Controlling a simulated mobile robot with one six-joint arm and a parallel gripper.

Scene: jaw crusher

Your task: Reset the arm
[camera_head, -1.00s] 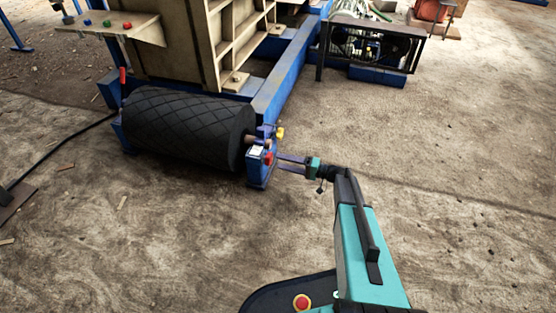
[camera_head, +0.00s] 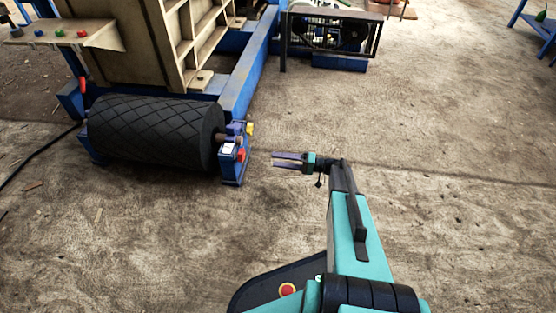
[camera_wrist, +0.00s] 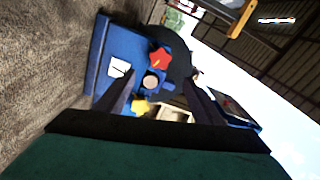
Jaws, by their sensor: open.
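My gripper (camera_head: 288,161) is at the end of my teal arm in the head view. Its two fingers are apart and nothing is between them. It points left at the blue roller bracket (camera_head: 233,163), with a clear gap between the fingertips and the bracket. The bracket carries a red star-shaped knob (camera_head: 240,154) and a yellow knob (camera_head: 249,128). In the wrist view, the red knob (camera_wrist: 159,57) and the yellow knob (camera_wrist: 141,106) show ahead, beyond the open fingers.
A black roller (camera_head: 155,133) with a diamond pattern lies left of the bracket. A beige machine frame (camera_head: 130,55) on blue beams stands behind it, with a button shelf (camera_head: 62,33) at the left. A caged motor unit (camera_head: 330,40) is at the back.

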